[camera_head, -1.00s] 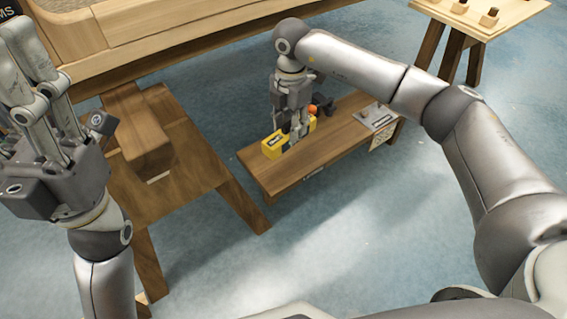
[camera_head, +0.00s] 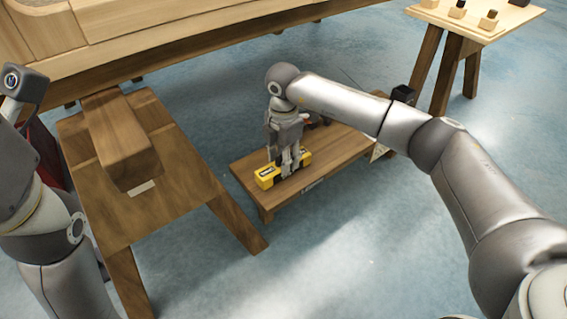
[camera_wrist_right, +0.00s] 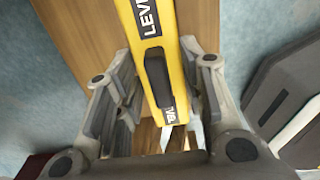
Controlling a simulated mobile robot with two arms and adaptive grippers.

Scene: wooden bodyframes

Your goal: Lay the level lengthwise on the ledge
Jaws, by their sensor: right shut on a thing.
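The yellow level (camera_head: 267,177), with black marked labels, is at the low wooden bench (camera_head: 345,150) and runs roughly along its length. I cannot tell whether it rests on the wood or is held just above it. My right gripper (camera_head: 288,168) is shut on the level from above and hides its middle. In the right wrist view the level (camera_wrist_right: 152,22) lies between the fingers of my right gripper (camera_wrist_right: 160,95). A long wooden frame edge (camera_head: 200,60) crosses the back; I cannot tell which surface is the ledge. My left gripper's fingers are out of sight at the left edge.
A wooden stand (camera_head: 165,200) with a thick block (camera_head: 120,140) on top is left of the bench. A small table (camera_head: 490,22) with several small pieces stands at the top right. Dark objects lie behind my right gripper, partly hidden. The blue floor in front is clear.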

